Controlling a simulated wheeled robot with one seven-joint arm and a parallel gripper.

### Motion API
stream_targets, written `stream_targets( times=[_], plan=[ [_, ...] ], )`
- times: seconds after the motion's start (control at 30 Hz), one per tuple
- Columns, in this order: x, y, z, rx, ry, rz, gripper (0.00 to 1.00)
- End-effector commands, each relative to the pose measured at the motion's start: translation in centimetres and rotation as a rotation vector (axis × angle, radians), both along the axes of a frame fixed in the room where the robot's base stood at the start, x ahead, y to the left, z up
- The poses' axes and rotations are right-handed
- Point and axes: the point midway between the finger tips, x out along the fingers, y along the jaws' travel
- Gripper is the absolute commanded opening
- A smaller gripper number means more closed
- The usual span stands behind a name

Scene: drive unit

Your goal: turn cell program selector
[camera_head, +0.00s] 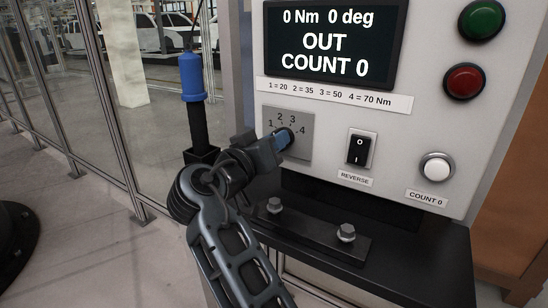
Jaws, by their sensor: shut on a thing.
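The program selector is a small dark knob (283,138) on a grey square plate (272,148) marked 1 to 4, on the light control panel. My gripper (282,139) reaches it from the lower left and is shut on the knob. The fingers and wrist hide much of the knob and the plate's lower left part, so I cannot tell which number its pointer faces. A label above lists 1=20, 2=35, 3=50, 4=70 Nm. The display (329,42) reads 0 Nm, 0 deg, OUT, COUNT 0.
A black REVERSE rocker switch (357,149) and a white COUNT 0 button (436,167) sit right of the selector. Green (482,20) and red (465,81) buttons are above. A black shelf with bolts (345,233) juts out below. A blue-topped tool (192,77) stands left.

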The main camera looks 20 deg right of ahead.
Motion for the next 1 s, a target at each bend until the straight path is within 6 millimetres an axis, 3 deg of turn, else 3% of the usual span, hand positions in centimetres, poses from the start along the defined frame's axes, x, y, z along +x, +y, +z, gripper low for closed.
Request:
stream_targets(
  times=[0.67,0.7,0.93,1.0],
  plan=[
    [-0.01,0.03,-0.11,0.036,-0.046,0.0,0.0],
    [-0.01,0.03,-0.11,0.036,-0.046,0.0,0.21],
    [-0.02,0.01,-0.05,0.035,-0.046,0.001,0.43],
    [-0.01,0.0,-0.04,0.035,-0.046,0.001,0.43]
  ],
)
